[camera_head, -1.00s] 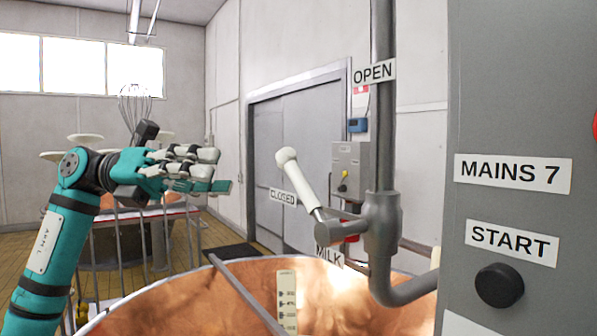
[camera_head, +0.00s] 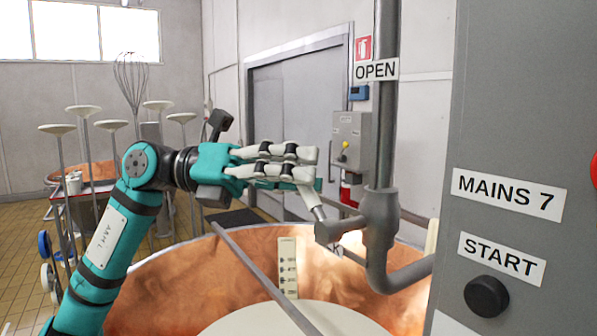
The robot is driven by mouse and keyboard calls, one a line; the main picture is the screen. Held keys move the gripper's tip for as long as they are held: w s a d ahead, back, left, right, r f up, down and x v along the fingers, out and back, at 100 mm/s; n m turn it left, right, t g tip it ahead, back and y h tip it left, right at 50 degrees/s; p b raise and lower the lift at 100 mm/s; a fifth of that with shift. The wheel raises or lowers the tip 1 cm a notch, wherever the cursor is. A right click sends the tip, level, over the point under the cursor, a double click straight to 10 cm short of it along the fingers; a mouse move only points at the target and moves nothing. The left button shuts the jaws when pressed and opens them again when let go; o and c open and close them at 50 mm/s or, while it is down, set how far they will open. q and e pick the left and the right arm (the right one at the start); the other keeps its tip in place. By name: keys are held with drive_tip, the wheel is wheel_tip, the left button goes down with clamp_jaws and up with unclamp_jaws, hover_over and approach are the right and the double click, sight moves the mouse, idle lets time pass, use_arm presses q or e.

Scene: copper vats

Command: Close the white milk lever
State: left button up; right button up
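The white milk lever (camera_head: 309,196) is mostly hidden behind the fingers of my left gripper (camera_head: 318,168). Its lower white end and short metal stem show, leaning up and left from the grey valve (camera_head: 378,215). My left gripper is at the lever, its fingers straight, uncurled and pointing right. I cannot tell whether they touch the lever. The OPEN sign (camera_head: 376,70) is on the upright pipe. The CLOSED sign is hidden, and the MILK sign is mostly covered. My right gripper is not in view.
The copper vat (camera_head: 190,285) lies below, with a measuring strip (camera_head: 288,268) and a diagonal metal rod (camera_head: 257,272). A grey control cabinet (camera_head: 530,110) with a black START knob (camera_head: 486,296) stands close at right. Pale-topped tools and a whisk (camera_head: 131,75) stand at left.

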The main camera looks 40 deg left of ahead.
use_arm(q)
clamp_jaws()
drive_tip(key=shift+f, duration=0.1)
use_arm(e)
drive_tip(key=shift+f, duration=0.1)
